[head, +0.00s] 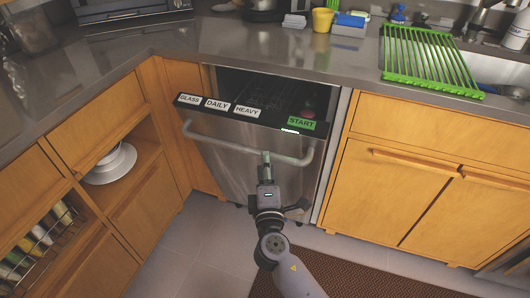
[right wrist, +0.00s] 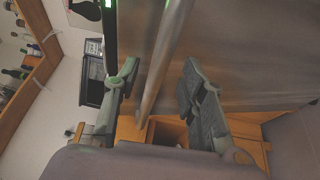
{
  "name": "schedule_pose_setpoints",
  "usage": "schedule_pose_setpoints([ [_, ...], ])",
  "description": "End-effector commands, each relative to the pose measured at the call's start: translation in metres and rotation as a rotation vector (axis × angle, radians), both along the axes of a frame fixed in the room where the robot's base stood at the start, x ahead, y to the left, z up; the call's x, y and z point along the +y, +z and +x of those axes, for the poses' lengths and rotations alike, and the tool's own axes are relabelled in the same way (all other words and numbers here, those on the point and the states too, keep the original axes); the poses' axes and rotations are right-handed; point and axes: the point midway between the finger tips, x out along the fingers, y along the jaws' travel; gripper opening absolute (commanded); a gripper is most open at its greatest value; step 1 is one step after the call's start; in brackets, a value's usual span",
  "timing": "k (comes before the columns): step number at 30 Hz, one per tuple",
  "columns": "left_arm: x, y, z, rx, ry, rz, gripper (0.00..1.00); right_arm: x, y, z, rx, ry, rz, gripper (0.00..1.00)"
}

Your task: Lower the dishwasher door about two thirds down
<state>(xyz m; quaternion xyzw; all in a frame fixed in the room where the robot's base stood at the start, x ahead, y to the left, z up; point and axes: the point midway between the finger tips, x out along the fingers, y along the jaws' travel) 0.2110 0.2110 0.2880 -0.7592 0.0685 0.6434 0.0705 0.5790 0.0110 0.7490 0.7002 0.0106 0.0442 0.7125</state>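The dishwasher door (head: 235,170) is a steel panel under the counter, tipped a little outward at its top. The dark interior (head: 265,88) shows behind its upper edge. Its top strip carries GLASS, DAILY, HEAVY and START labels. The bar handle (head: 225,143) runs across the front; it also shows in the right wrist view (right wrist: 165,55). My right gripper (head: 266,158) is at the middle of the handle. In the right wrist view its two fingers (right wrist: 160,80) stand apart, one on each side of the bar, with visible gaps. My left gripper is out of view.
Maple cabinets (head: 405,190) stand at the right, and open shelves with a white plate stack (head: 110,163) at the left. A green drying rack (head: 425,58) lies by the sink. A brown mat (head: 350,280) covers part of the floor before the door.

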Motion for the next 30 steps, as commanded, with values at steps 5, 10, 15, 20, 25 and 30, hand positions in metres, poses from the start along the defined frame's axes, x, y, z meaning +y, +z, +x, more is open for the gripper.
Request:
schedule_pose_setpoints([
  [5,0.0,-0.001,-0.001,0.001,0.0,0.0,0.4,0.003,0.002,0.03,-0.001,0.001,-0.001,0.38],
  [10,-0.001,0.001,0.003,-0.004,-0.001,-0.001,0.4,0.004,0.001,0.044,0.001,0.0,0.001,0.38],
  [15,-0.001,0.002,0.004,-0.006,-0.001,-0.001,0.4,0.004,0.002,0.047,0.001,0.001,0.001,0.38],
  [20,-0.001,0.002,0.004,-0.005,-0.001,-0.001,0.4,0.004,0.002,0.047,0.001,0.001,0.001,0.38],
  [25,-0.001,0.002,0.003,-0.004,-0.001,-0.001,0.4,0.004,0.002,0.047,0.001,0.001,0.0,0.27],
  [30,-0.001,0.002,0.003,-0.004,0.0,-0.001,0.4,0.004,0.002,0.047,0.001,0.001,0.0,0.15],
])
